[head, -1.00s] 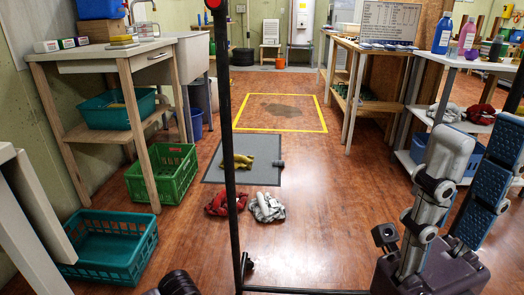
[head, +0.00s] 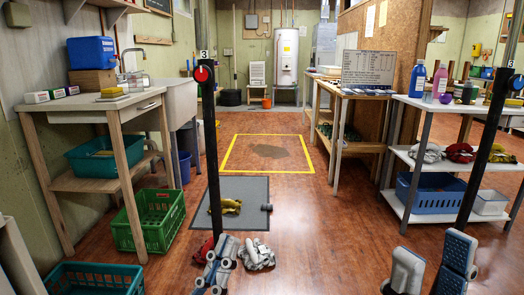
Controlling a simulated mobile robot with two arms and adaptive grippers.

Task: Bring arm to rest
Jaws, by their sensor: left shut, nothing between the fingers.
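My left gripper (head: 228,243) shows at the bottom of the head view, left of centre, pointing up. Its fingers are together with nothing between them.
A grey mat (head: 250,190) holds a yellow cloth (head: 228,206); red (head: 203,250) and grey cloths (head: 257,254) lie nearer. A workbench (head: 130,109) stands left, a white shelf (head: 450,163) right.

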